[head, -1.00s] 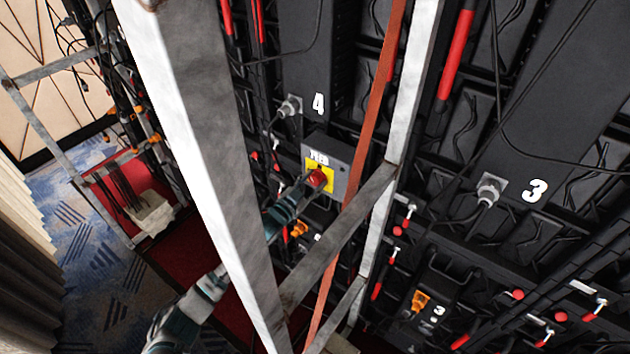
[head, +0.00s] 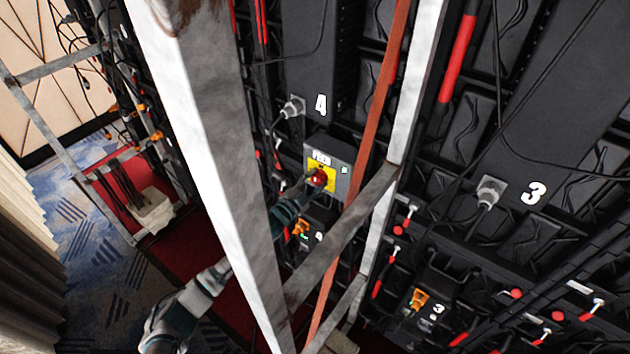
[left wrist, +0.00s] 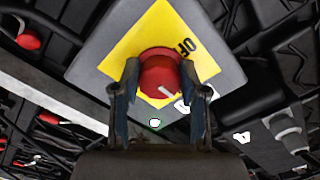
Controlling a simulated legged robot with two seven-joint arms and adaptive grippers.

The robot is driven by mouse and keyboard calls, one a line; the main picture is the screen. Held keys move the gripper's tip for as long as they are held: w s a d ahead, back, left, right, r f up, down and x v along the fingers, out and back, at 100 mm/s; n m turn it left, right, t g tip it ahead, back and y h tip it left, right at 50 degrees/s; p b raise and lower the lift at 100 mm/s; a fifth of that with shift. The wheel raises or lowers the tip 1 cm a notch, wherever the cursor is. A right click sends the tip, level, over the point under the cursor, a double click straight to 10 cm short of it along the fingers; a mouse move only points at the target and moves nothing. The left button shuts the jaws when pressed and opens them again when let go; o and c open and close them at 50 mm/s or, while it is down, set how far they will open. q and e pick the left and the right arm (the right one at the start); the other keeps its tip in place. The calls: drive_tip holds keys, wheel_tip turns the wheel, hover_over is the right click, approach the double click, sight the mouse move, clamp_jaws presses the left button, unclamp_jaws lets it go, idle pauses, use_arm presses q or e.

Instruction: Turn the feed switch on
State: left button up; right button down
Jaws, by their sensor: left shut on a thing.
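The feed switch is a red rotary knob (head: 320,178) on a yellow plate (head: 329,184), mounted on a grey box (head: 343,152) marked FEED. In the left wrist view the knob (left wrist: 160,72) sits between the two fingers of my left gripper (left wrist: 160,78), which is shut on it. The knob's white mark points to the lower right, away from the OFF label (left wrist: 187,47) and toward a label partly hidden by a finger. My right gripper is out of view.
A pale metal post (head: 205,150) stands in front of my left arm. A diagonal brace (head: 340,240) and an orange strap (head: 375,110) run close to the box's right. Cabled panels marked 4 (head: 321,105) and 3 (head: 534,193) surround it.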

use_arm(q)
drive_tip(key=shift+d+r, duration=0.15)
drive_tip(key=shift+r, duration=0.15)
drive_tip(key=o, duration=1)
drive_tip(key=shift+s, duration=0.1)
drive_tip(key=shift+o, duration=0.7)
drive_tip(key=shift+s, duration=0.15)
drive_tip(key=shift+s+a+f, duration=0.1)
drive_tip(key=shift+a+f, duration=0.15)
drive_tip(key=v, duration=1.1)
drive_tip(key=shift+s+a, duration=0.15)
drive_tip(key=shift+s, duration=0.2)
drive_tip(key=shift+r, duration=0.1)
